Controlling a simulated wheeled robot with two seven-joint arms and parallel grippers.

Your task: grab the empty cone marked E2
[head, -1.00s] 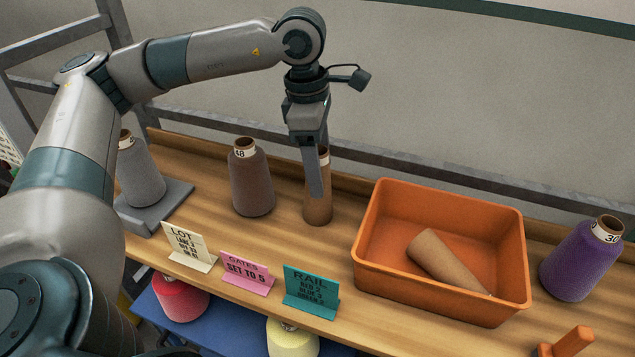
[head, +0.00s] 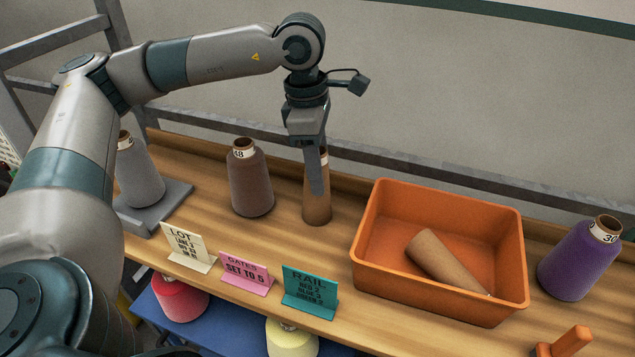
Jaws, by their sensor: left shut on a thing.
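A bare brown cone (head: 318,208) stands upright on the wooden shelf, left of the orange bin. A white label band shows near its top, but its marking is hidden behind my finger. My left gripper (head: 316,172) points down from above and is shut on this cone, with one finger in front of it. The cone's base appears to rest on the shelf. Another bare brown cone (head: 445,263) lies tilted inside the orange bin (head: 378,262); no marking on it is readable. My right gripper is not in view.
A brown yarn cone (head: 250,185) stands just left of the held cone. A grey yarn cone (head: 140,175) sits on a grey base. A purple yarn cone (head: 578,262) stands right of the bin. LOT, GATES and RAIL (head: 310,293) cards line the front edge.

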